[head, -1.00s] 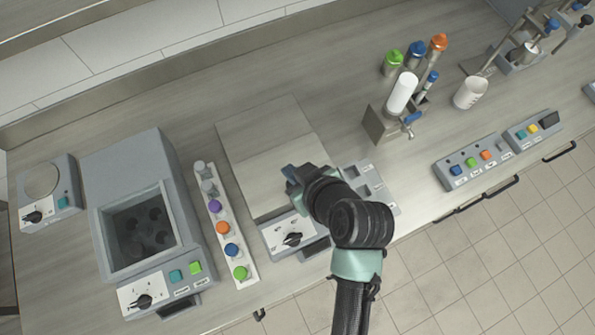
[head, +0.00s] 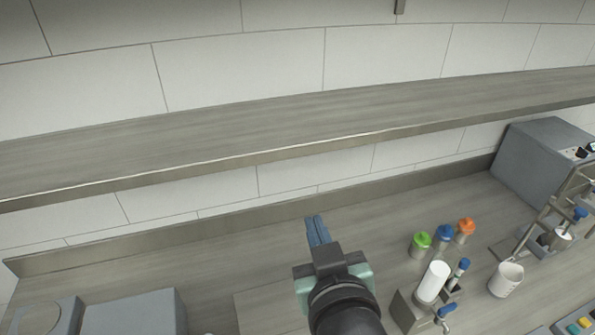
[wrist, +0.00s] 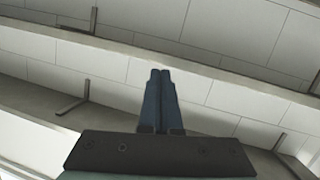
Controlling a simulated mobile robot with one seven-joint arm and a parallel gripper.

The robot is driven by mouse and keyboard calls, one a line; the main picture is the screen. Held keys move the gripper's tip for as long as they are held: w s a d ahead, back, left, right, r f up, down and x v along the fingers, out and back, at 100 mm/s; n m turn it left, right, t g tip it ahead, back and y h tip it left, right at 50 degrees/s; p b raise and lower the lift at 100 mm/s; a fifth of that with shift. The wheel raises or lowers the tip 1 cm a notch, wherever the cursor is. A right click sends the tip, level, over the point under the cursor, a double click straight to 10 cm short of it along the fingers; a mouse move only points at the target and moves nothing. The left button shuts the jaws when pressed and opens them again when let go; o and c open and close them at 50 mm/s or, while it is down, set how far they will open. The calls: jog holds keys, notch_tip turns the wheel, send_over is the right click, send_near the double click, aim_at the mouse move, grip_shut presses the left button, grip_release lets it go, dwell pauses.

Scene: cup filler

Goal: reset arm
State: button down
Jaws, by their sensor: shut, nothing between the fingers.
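My gripper (head: 316,218) is raised over the back of the counter in the head view, with its blue fingers pointing toward the wall. The fingers are together and nothing is held between them. In the wrist view the closed fingers (wrist: 160,75) point at the tiled wall and the wall shelf. My arm enters from the bottom of the head view and covers part of the counter.
A long wall shelf (head: 200,142) runs above the counter (head: 220,262). To the right of my arm stand green-, blue- and orange-capped containers (head: 420,245), a white cylinder on a metal stand (head: 433,281) and a white cup (head: 506,280). A grey box (head: 545,165) stands at the far right.

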notch_tip(320, 180, up, 21)
jog(key=a+m+t+h+b, duration=0.1)
jog(key=m+t, duration=0.1)
jog(key=t, duration=0.5)
jog(key=s+r+t, duration=0.2)
jog(key=s+r, duration=0.2)
jog(key=r, duration=0.2)
jog(key=s+a+r+m+t+h+b, duration=0.1)
jog(key=s+r+t, duration=0.2)
jog(key=r, duration=0.4)
jog(key=shift+s+a, duration=0.25)
jog(key=shift+s, duration=0.65)
jog(key=shift+r, duration=0.1)
